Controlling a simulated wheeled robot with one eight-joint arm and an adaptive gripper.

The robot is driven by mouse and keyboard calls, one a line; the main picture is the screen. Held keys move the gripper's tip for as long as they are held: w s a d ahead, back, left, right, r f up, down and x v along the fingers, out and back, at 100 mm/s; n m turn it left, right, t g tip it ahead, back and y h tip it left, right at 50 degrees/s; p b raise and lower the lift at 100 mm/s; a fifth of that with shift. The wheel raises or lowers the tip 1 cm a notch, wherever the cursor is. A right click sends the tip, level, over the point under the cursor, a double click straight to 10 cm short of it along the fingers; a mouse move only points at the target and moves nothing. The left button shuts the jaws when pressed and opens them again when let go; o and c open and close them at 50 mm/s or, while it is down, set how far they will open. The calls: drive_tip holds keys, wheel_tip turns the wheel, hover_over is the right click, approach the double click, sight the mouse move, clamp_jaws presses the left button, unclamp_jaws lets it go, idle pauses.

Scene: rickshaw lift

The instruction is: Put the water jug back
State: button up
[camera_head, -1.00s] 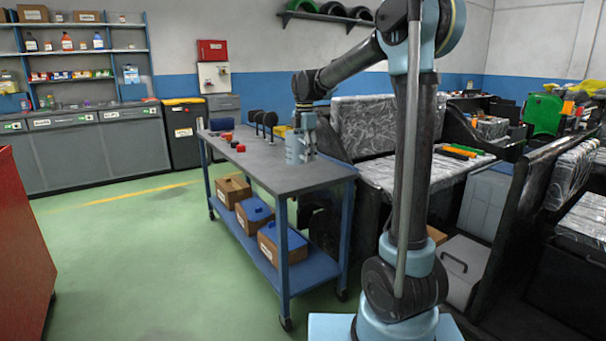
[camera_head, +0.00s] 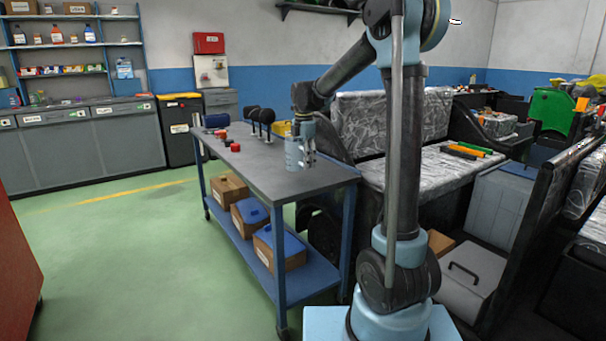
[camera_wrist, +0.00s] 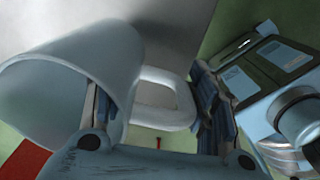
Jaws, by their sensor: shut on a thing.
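The water jug is pale blue-grey with an open mouth and a loop handle. In the head view the jug (camera_head: 292,154) is upright over the near right part of the trolley top (camera_head: 262,170). I cannot tell whether it touches the top. In the wrist view the jug (camera_wrist: 65,75) fills the left side, and its handle lies between the fingers. My gripper (camera_wrist: 158,105) is shut on the jug at the handle. In the head view my gripper (camera_head: 304,143) is small and partly merges with the jug.
Red items (camera_head: 230,145) and black round-headed pieces (camera_head: 260,116) stand on the trolley's far half. A plastic-wrapped seat (camera_head: 420,172) is close on the right. A red cabinet (camera_head: 18,250) edges the left. Green floor between is free.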

drive_tip(key=shift+f, duration=2.3)
drive_tip(key=o, duration=1.4)
